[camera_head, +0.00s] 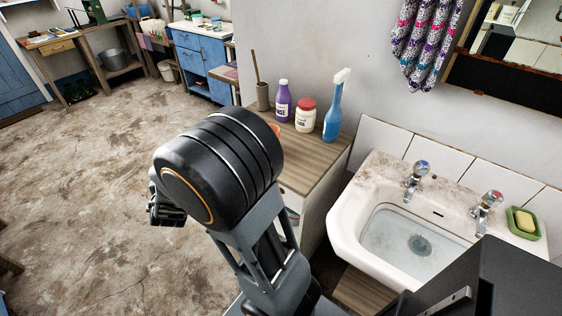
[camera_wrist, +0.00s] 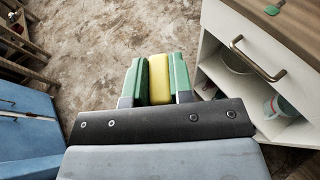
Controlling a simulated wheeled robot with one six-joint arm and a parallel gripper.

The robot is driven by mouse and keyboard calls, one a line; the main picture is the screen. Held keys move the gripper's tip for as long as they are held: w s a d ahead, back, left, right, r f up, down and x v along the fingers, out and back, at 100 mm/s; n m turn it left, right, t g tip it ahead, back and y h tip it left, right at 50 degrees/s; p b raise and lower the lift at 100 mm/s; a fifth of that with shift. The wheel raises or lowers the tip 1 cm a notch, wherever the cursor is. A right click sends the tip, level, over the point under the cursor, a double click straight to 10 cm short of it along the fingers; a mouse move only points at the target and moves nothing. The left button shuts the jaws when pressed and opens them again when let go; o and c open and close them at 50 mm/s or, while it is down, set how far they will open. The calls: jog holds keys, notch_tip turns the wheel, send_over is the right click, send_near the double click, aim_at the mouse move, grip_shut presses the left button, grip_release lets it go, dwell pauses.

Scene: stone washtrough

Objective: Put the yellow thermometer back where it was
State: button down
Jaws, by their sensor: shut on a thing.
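The yellow thermometer (camera_wrist: 159,80) shows in the wrist view as a yellow block between the two green fingers of my gripper (camera_wrist: 159,78). My gripper is shut on it and holds it above the stained floor. In the head view my gripper (camera_head: 167,210) is mostly hidden behind the dark round wrist of my arm, left of the wooden-topped cabinet, and the thermometer cannot be seen there.
The cabinet (camera_head: 318,163) carries a purple bottle (camera_head: 283,104), a white jar with a red lid (camera_head: 305,117) and a blue spray bottle (camera_head: 333,115). A sink (camera_head: 345,215) stands to its right. A blue cupboard (camera_head: 200,62) stands at the back.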

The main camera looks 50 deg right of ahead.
jog(key=s+d+r+m+g+h+p, duration=0.1)
jog(key=s+d+r+m+g+h, duration=0.2)
jog(key=s+d+r+m+g, duration=0.45)
jog(key=s+d+r+m+g+h+p, duration=0.2)
jog(key=s+d+r+h, duration=0.15)
jog(key=d, duration=0.65)
jog(key=s+d+r+m+g+y+p, duration=0.1)
jog(key=s+d+r+m+g, duration=0.2)
jog(key=s, duration=0.4)
jog(key=s+r+m+g+y+p, duration=0.1)
jog(key=s+r+m+g+y, duration=0.1)
jog(key=s+m+g, duration=0.35)
jog(key=s+d+r+m+g+y+p, duration=0.1)
jog(key=s+d+r+m+g, duration=0.15)
jog(key=s+g, duration=0.45)
jog(key=w+d+f+t, duration=0.1)
jog(key=w+d+f, duration=0.3)
jog(key=f, duration=0.2)
jog(key=w+d+f+t+p, duration=0.1)
jog(key=w+d+f, duration=0.2)
jog(key=f, duration=0.3)
jog(key=shift+w+d+f, duration=0.35)
jog(key=shift+w+d, duration=0.05)
jog(key=shift+w, duration=0.15)
jog(key=shift+f, duration=0.2)
